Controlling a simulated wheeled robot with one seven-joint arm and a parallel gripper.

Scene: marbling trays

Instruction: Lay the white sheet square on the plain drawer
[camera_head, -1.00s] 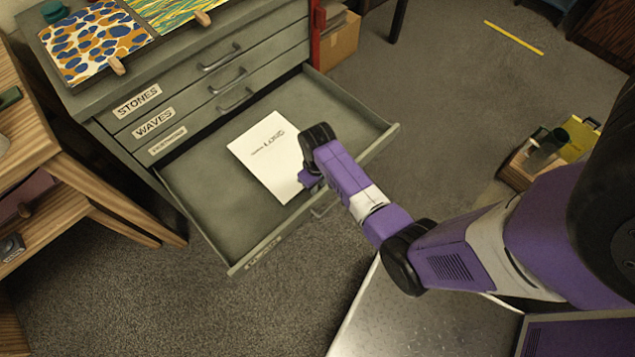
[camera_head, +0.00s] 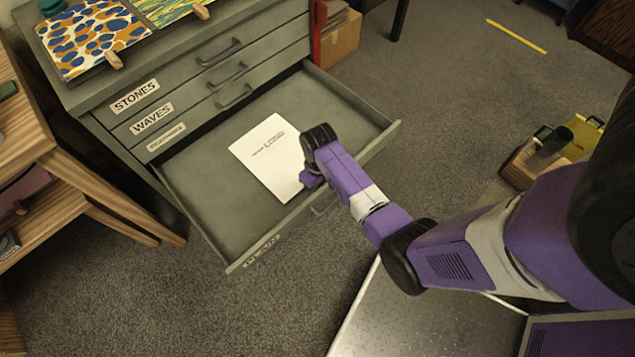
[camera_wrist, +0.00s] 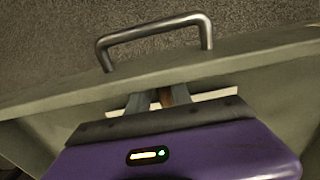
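The white sheet (camera_head: 268,150), with small dark print, lies in the open grey drawer (camera_head: 215,205). It covers the middle of the drawer floor and sits at an angle to the drawer walls in the picture. My gripper (camera_head: 309,181) is low over the sheet's right end, near the drawer front, and hides that end. In the wrist view, the fingers (camera_wrist: 162,98) point down beside the drawer front, close together with a narrow brownish gap. Pale strips of the sheet (camera_wrist: 215,94) show on both sides. Whether the fingers hold its edge cannot be seen.
Closed drawers marked STONES (camera_head: 135,97) and WAVES (camera_head: 152,119) are above. Patterned sheets (camera_head: 90,38) lie on the cabinet top. A wooden stand (camera_head: 50,165) is at left. The open drawer's front has a handle (camera_wrist: 155,32). Bare drawer floor surrounds the sheet.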

